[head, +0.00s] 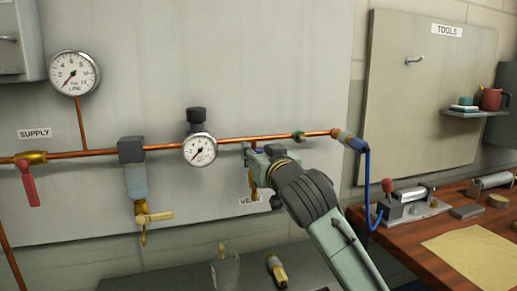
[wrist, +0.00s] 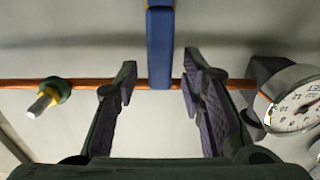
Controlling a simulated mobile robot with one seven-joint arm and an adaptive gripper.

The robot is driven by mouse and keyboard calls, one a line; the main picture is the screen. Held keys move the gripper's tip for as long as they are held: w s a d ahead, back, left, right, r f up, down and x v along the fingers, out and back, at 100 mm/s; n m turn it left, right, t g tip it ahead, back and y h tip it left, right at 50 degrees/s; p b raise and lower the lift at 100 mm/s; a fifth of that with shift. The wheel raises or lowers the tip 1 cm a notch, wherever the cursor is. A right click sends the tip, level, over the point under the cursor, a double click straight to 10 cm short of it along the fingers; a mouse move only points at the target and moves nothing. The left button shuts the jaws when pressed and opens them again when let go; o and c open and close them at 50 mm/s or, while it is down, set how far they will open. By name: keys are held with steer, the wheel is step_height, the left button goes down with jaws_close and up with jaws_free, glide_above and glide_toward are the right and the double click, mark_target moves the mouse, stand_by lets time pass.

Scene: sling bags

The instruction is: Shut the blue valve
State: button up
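The blue valve's handle (wrist: 160,45) shows in the wrist view as a flat blue bar. It lies across the copper pipe (wrist: 85,84), roughly at right angles to it, and runs out of the top of the picture. My gripper (wrist: 158,92) is open, with one finger on each side of the bar's end and visible gaps on both sides. In the head view my gripper (head: 258,160) is at the pipe, right of the small middle gauge (head: 200,150). There the blue handle cannot be made out and seems hidden behind my gripper.
A red-handled valve (head: 29,183) hangs at the left, by the SUPPLY label. A grey-blue unit with a brass tap (head: 150,216) hangs below the pipe. A green fitting (wrist: 55,90) is left of my fingers in the wrist view; a gauge (wrist: 298,105) is close on the right.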

steer(key=shift+w, duration=0.15)
steer(key=shift+c, duration=0.2)
jaws_close()
stand_by(0.7)
